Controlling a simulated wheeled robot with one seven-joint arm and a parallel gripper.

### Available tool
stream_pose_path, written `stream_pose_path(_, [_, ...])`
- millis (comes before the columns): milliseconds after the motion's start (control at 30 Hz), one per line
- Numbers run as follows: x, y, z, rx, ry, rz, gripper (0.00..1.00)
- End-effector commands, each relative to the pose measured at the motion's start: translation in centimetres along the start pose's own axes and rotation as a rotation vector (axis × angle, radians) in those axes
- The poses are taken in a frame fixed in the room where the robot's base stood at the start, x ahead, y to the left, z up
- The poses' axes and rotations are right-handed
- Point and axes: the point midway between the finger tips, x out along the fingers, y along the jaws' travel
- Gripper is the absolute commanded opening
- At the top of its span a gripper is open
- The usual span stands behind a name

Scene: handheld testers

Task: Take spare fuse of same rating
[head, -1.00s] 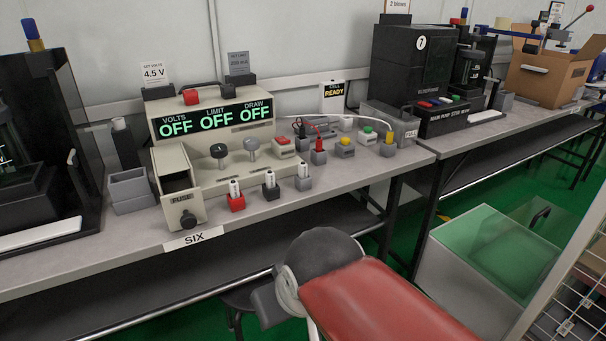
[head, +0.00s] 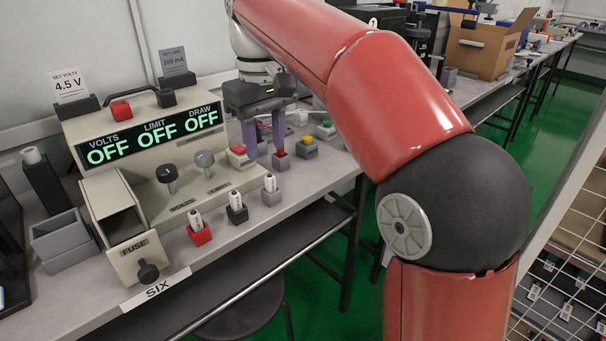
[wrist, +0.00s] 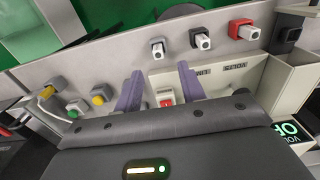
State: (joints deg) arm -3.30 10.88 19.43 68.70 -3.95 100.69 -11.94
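Three white fuses stand upright in small holders on the bench: one in a red holder (head: 199,234), one in a black holder (head: 237,213) and one in a grey holder (head: 271,196). Their ratings are not readable. The wrist view shows the fuses in the grey (wrist: 157,48), black (wrist: 200,40) and red (wrist: 243,30) holders. The power supply's fuse drawer (head: 134,252) is pulled out; I see no fuse in it. My gripper (head: 265,150) is open and empty, purple fingers pointing down, above the bench behind the grey holder. In the wrist view, the grey-holder fuse lies beyond the fingertips.
The supply's displays (head: 156,137) read OFF, with cards for 4.5 V and 200 mA on top. A grey bin (head: 62,240) stands left of the drawer.

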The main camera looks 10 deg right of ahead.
Motion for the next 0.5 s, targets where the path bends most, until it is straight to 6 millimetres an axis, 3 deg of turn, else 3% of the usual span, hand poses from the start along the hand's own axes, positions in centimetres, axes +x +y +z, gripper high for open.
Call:
stream_pose_path(167, [1.2, 0.0, -0.3, -0.010, -0.007, -0.007, 0.40])
stream_pose_path(500, [5.8, 0.1, 0.1, -0.007, -0.008, -0.006, 0.40])
